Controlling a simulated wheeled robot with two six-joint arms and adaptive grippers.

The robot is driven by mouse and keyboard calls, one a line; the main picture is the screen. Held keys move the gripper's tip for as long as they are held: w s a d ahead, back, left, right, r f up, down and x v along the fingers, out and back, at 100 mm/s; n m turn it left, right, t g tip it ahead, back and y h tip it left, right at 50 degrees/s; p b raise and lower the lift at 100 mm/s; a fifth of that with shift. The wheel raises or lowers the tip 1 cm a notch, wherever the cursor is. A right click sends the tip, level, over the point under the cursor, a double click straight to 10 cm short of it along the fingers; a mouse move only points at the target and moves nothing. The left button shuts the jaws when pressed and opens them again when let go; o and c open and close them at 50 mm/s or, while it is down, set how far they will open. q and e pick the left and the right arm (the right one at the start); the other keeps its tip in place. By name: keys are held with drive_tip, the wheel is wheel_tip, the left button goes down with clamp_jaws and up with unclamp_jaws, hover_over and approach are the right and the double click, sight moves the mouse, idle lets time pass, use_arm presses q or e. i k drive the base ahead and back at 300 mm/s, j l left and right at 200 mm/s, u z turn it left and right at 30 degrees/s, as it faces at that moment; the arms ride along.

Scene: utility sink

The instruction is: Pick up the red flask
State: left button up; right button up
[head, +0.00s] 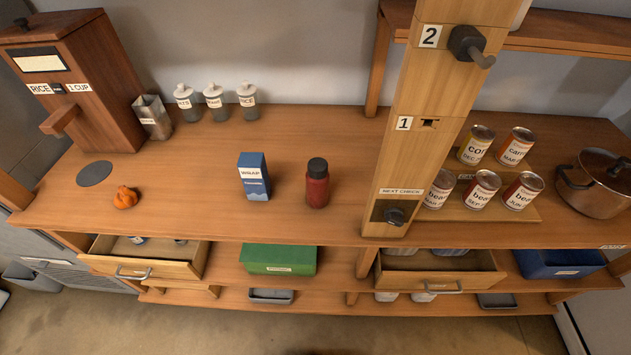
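The red flask (317,187) stands upright on the wooden counter (220,222), near the middle of the head view. It has a black cap on top. It stands apart from the blue-and-white carton to its left, with a clear gap between them. Neither my left nor my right gripper shows in the head view.
A blue-and-white carton (254,178) stands left of the flask. A wooden post (400,160) with a black knob rises to its right. Several cans (482,189) and a pot (596,184) are farther right. Open drawers (150,262) jut out below. An orange lump (125,197) lies left.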

sight(317, 175)
drive_tip(key=j, duration=0.5)
drive_tip(key=k+j+z, duration=0.1)
drive_tip(key=j, duration=0.45)
drive_tip(key=k+j+z, duration=0.1)
drive_tip(key=j, duration=0.4)
drive_tip(key=k+j, duration=0.1)
drive_tip(key=j, duration=0.4)
drive_tip(key=k+j+z, duration=0.1)
drive_tip(key=j, duration=0.4)
